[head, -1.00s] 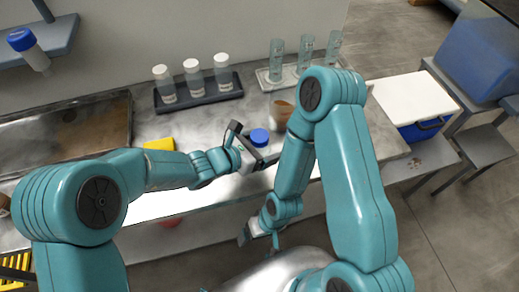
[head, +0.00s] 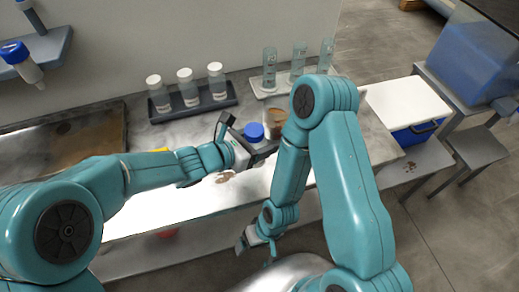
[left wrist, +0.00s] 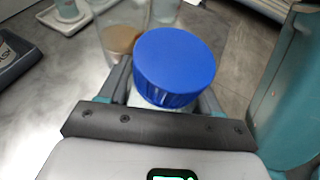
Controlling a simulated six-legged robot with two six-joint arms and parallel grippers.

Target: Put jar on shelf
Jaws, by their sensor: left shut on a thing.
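The jar has a blue lid (head: 253,131) and a pale body mostly hidden by my gripper. My left gripper (head: 259,146) is shut on it, over the front part of the bench. In the left wrist view the lid (left wrist: 175,62) stands between the two fingers, close to the camera. A lower shelf (head: 135,262) runs under the bench. My right gripper (head: 245,242) hangs low in front of the bench; its jaws are too small to read.
A beaker with brown contents (head: 277,118) stands just behind the jar. A dark rack (head: 205,107) holds white-capped bottles (head: 188,88). Glass cylinders (head: 269,70) stand on a pale tray behind. A sink (head: 60,140) is at left, and a white-lidded cooler (head: 405,105) at right.

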